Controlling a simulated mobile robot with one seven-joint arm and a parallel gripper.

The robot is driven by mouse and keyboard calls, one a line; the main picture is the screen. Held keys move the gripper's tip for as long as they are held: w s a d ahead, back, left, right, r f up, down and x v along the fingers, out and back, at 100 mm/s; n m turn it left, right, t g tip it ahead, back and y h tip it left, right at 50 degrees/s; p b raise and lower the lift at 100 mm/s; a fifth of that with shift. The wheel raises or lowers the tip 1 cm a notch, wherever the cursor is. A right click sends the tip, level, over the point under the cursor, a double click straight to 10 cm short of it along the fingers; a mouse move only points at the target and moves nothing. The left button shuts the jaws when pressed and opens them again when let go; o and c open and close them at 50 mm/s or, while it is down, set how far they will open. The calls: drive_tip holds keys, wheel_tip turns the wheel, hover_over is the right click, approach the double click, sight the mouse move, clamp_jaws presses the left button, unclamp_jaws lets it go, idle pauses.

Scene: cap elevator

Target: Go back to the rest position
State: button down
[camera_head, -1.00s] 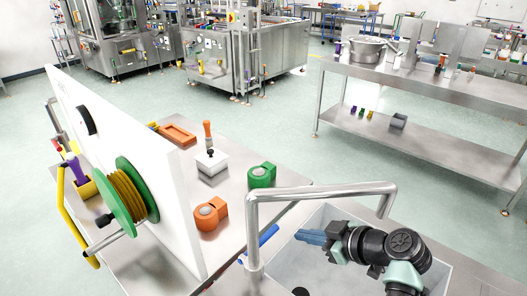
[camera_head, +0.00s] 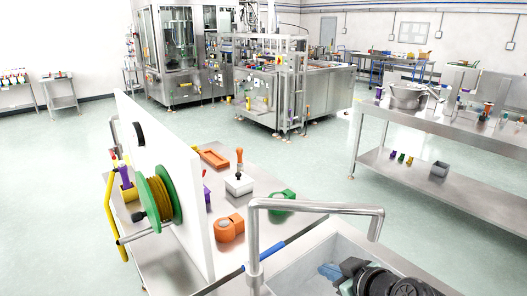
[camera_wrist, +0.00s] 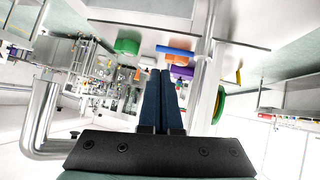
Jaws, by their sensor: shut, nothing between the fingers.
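My gripper (camera_head: 331,272) has blue fingers and is at the bottom right of the head view, above the grey bin of my own base and behind the bent metal handle. In the wrist view the two blue fingers of my gripper (camera_wrist: 161,98) lie side by side, shut, with nothing between them. My black wrist shows next to it in the head view and is partly cut off by the bottom edge. The gripper touches no object that I can see.
A metal handle (camera_head: 318,207) stands close to my gripper. A steel table (camera_head: 262,222) ahead carries a white panel (camera_head: 190,200) with a green reel (camera_head: 158,199), an orange holder (camera_head: 229,228) and a green holder (camera_head: 282,201). A steel bench (camera_head: 440,129) is at right. Open floor lies between.

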drive_tip(key=s+a+r+m+t+h, duration=0.2)
drive_tip(key=a+r+m+t, duration=0.15)
drive_tip(key=a+r, duration=0.55)
drive_tip(key=s+a+r+m+t+h, duration=0.25)
drive_tip(key=a+r+t, duration=0.2)
drive_tip(key=r, duration=0.85)
drive_tip(key=s+r+t, duration=0.3)
drive_tip(key=s+r, duration=0.1)
drive_tip(key=r, duration=0.4)
drive_tip(key=s+r+t, duration=0.3)
drive_tip(key=s+r, duration=0.2)
drive_tip(key=r, duration=0.4)
drive_tip(key=s+r+t, duration=0.3)
drive_tip(key=s+r, duration=0.1)
drive_tip(key=r, duration=0.5)
drive_tip(key=shift+s+r+m, duration=0.2)
drive_tip(key=shift+s+m, duration=0.1)
drive_tip(key=shift+s, duration=0.05)
drive_tip(key=shift+y, duration=0.25)
